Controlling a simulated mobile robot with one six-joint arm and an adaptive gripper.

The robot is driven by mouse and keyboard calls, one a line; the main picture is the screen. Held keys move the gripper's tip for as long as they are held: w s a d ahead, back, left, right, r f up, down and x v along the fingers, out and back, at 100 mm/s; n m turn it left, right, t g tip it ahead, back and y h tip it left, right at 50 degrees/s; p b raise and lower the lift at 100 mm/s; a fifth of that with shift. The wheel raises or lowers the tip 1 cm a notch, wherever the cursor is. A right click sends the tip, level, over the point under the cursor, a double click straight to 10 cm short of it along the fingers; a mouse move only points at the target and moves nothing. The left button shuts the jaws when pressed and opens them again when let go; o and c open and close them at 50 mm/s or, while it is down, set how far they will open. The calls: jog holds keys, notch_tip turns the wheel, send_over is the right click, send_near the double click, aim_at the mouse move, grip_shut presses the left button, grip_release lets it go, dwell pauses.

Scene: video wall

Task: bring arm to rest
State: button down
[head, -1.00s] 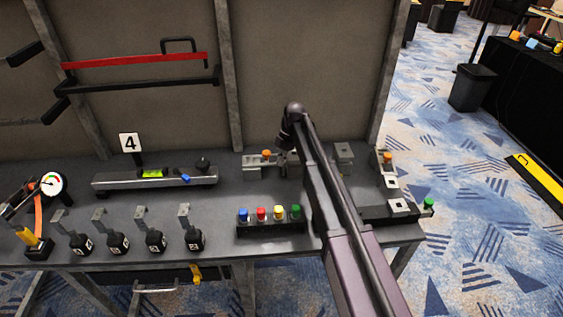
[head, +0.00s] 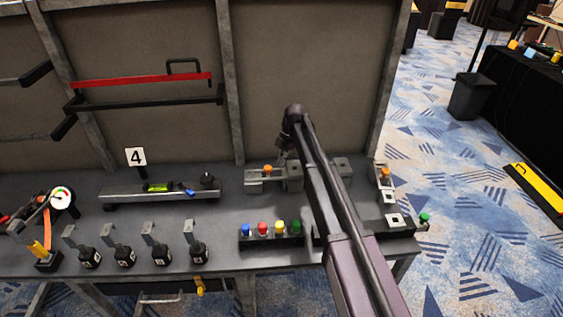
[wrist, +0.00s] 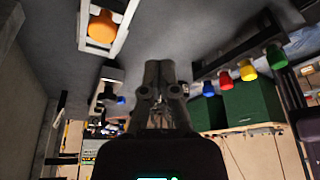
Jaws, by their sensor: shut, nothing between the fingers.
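My arm (head: 340,210) reaches from the bottom right over the grey bench (head: 225,207), with its wrist bent down at the far end. My gripper (head: 285,155) is small and partly hidden by the wrist in the head view. It hangs by the grey fixture with an orange button (head: 268,169). In the wrist view my gripper (wrist: 158,68) has its fingers together with nothing between them. The orange button (wrist: 102,27) is up and left of the fingertips there, apart from them.
A black box with blue, red, yellow and green buttons (head: 270,239) stands left of my forearm. Several numbered black blocks (head: 125,256), a level (head: 160,192) and a dial gauge (head: 62,197) are further left. A grey panel (head: 300,60) stands behind.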

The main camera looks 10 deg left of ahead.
dwell(0.4)
jog(key=s+d+m+t+h, duration=0.1)
jog(key=s+d+m, duration=1.2)
jog(key=d, duration=0.3)
jog(key=s+d+m+t+h, duration=0.1)
jog(key=s+d+m, duration=1.3)
jog(key=d, duration=0.3)
jog(key=shift+d+f+m+t, duration=0.3)
jog(key=shift+m+t, duration=0.1)
